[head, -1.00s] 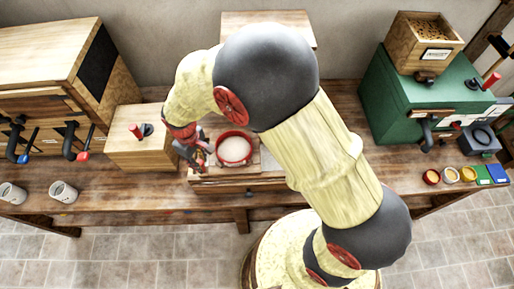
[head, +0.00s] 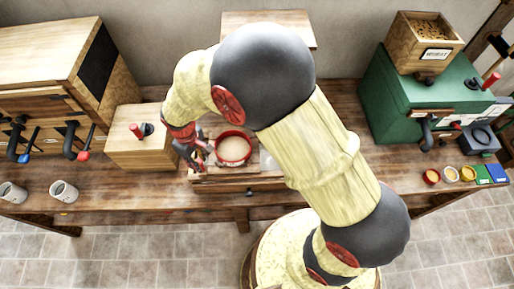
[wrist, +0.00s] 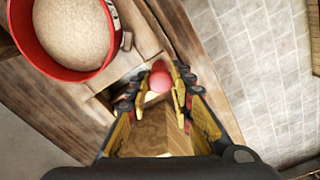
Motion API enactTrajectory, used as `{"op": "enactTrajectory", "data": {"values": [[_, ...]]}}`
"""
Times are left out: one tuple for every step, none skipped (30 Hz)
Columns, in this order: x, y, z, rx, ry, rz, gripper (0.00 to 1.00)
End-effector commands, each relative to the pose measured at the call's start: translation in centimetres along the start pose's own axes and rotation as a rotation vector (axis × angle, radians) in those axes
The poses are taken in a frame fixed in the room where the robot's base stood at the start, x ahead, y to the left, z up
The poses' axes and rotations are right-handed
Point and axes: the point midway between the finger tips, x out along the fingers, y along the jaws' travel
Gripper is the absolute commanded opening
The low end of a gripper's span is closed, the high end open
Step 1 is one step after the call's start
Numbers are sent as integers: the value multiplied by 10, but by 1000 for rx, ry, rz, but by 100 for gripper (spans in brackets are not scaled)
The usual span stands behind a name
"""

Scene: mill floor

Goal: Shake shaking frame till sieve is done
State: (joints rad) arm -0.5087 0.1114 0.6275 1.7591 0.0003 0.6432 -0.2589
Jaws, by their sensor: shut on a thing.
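The sieve (head: 233,147) is a round red-rimmed pan holding pale meal. It sits on the wooden shaking frame (head: 215,172) at the middle of the bench, and also shows at the upper left of the wrist view (wrist: 72,72). My gripper (head: 197,157) is just left of the sieve, at the frame's left side. In the wrist view my gripper (wrist: 165,85) has its fingers closed on a rounded red knob (wrist: 161,80). The knob's lower part and its joint with the frame are hidden.
A wooden box with a red-handled lever (head: 137,131) stands left of the frame. Two pale mugs (head: 64,191) are at the front left. A green mill (head: 405,100) with a wheat hopper, small coloured bowls (head: 450,174) and cards (head: 489,174) are at the right.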

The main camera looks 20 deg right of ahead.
Motion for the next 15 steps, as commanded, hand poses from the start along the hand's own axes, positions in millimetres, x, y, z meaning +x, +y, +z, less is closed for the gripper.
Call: {"op": "enactTrajectory", "data": {"values": [[1, -5, -7, -3, 0, 0, 5], [1, -7, -10, -2, 0, 0, 5], [1, -9, -16, -2, 1, 0, 5], [0, -11, -20, -3, 1, 0, 5], [1, -14, -23, -3, 0, 0, 5], [1, -17, -28, -2, 0, 0, 5], [0, -19, -32, -2, 0, 0, 5], [0, -20, -35, -2, 0, 0, 5], [0, -23, -39, -2, 1, 0, 5], [0, -24, -42, -2, 1, 0, 5], [0, -25, -44, -2, 1, 0, 5], [0, -27, -46, -1, 0, 0, 5], [0, -27, -46, 0, 0, 0, 5], [0, -28, -47, 0, 0, 0, 5], [0, -28, -47, 0, 0, 0, 5]]}}
